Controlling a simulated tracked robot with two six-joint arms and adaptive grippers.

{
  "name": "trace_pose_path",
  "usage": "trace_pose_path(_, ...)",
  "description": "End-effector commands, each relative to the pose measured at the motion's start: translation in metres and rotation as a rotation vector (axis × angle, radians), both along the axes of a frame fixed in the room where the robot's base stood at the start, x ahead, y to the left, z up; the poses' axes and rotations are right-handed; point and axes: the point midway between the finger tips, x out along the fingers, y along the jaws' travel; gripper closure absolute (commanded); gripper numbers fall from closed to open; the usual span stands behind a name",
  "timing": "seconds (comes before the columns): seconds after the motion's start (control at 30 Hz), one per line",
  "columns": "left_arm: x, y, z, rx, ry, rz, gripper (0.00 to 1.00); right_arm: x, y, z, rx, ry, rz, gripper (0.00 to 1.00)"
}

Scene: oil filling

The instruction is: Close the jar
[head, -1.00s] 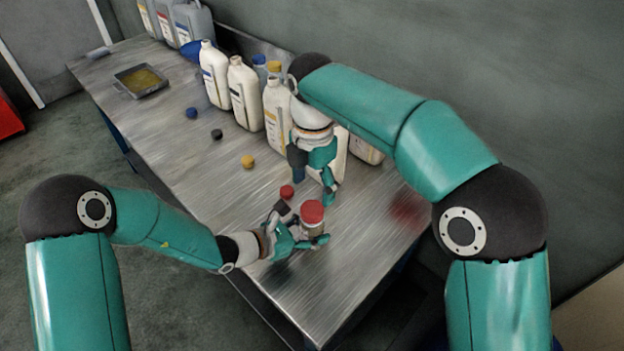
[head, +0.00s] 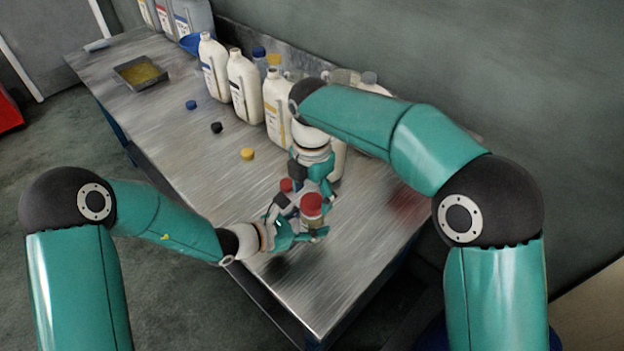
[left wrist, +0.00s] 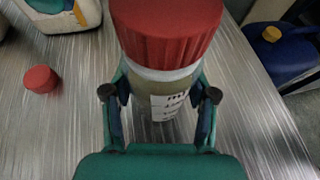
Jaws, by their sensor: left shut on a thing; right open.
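A small jar with a red lid (head: 312,204) is held upright in my left gripper (head: 304,236), near the table's right end. In the left wrist view the red ribbed lid (left wrist: 166,30) sits on top of the jar (left wrist: 160,90), above a white neck ring. The left fingers press on both sides of the jar body, which has a white label. My right gripper (head: 308,196) is open just behind and beside the jar's lid; whether it touches the lid is hard to tell.
A loose red cap (head: 287,185) lies behind the jar. Yellow (head: 248,154), black (head: 216,127) and blue (head: 191,105) caps lie farther left. White bottles (head: 243,88) line the table's back. A metal tray (head: 140,74) is at the far end. The front right of the table is clear.

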Motion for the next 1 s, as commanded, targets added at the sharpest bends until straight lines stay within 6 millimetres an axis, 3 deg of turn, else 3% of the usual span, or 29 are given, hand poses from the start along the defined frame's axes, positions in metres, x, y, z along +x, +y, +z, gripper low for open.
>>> trace_pose_path(0.2, 0.0, 0.0, 0.0, 0.0, 0.0, 0.0, 1.0, 0.0, 0.0, -0.019, 0.0, 0.0, 0.0, 0.28)
trace_pose_path(0.53, 0.0, 0.0, 0.0, 0.0, 0.0, 0.0, 1.0, 0.0, 0.0, -0.022, 0.0, 0.0, 0.0, 0.28)
trace_pose_path(0.9, 0.0, 0.0, 0.0, 0.0, 0.0, 0.0, 1.0, 0.0, 0.0, -0.021, 0.001, -0.001, 0.0, 0.9)
trace_pose_path(1.0, 0.0, 0.0, 0.0, 0.0, 0.0, 0.0, 1.0, 0.0, 0.0, -0.021, 0.001, -0.001, -0.005, 0.94)
